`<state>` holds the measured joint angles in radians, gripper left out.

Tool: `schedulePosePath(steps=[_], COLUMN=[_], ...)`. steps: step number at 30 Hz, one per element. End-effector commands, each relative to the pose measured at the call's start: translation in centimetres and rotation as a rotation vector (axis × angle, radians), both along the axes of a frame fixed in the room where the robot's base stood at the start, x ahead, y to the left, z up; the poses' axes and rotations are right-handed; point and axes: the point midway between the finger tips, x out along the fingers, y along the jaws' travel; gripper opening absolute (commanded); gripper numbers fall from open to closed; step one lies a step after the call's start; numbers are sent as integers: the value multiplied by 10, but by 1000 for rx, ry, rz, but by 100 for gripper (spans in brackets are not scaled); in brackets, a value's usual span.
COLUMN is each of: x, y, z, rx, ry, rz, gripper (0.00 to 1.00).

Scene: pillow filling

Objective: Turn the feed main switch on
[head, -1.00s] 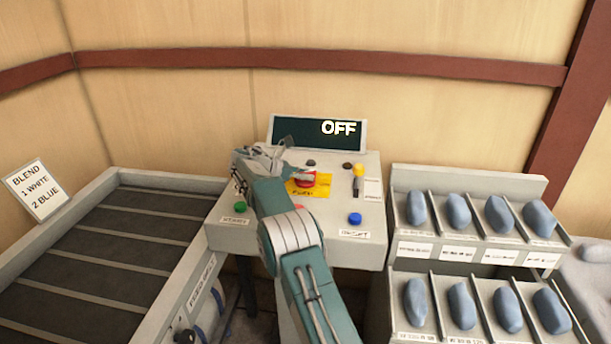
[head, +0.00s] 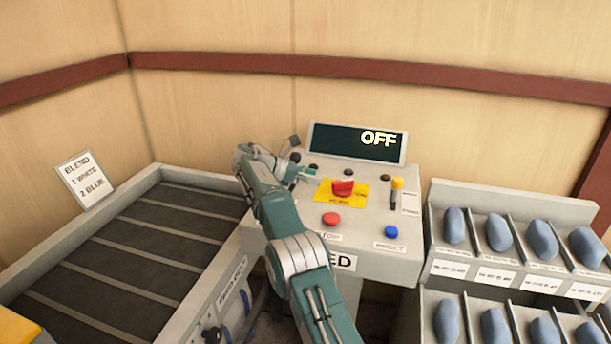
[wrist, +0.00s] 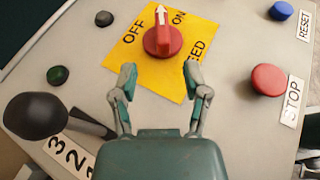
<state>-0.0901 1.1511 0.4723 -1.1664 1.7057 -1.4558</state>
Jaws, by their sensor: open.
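The feed main switch is a red rotary knob (wrist: 163,38) on a yellow plate (wrist: 203,38) marked OFF, ON and FEED. In the wrist view its white arrow points up, between the OFF and ON words. The red knob (head: 342,188) also shows in the head view, to the right of my gripper. The panel display (head: 340,140) reads OFF. My gripper (wrist: 160,75) is open and empty, its fingertips just below the knob in the wrist view and apart from it. In the head view my gripper (head: 285,168) is over the panel's left part.
A red STOP button (wrist: 267,80) and a blue RESET button (wrist: 281,11) are to the right. A black-knobbed lever (wrist: 35,115) is close at lower left. A yellow-topped lever (head: 397,184) stands right of the switch. A conveyor (head: 130,240) lies left, racks of blue bundles (head: 500,232) right.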

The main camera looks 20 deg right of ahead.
Motion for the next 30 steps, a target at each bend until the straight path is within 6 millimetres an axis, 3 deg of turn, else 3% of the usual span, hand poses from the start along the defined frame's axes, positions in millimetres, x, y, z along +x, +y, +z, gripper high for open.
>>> schedulePosePath(steps=[12,23,26,27,30], x=[3,2,2,2,1], y=[21,23,23,23,22], z=[8,9,12,15,31], rx=[-1,0,4,10,41], ry=[-1,0,-5,-15,-59], rz=[1,0,1,2,6], gripper=[60,60,20,2,0])
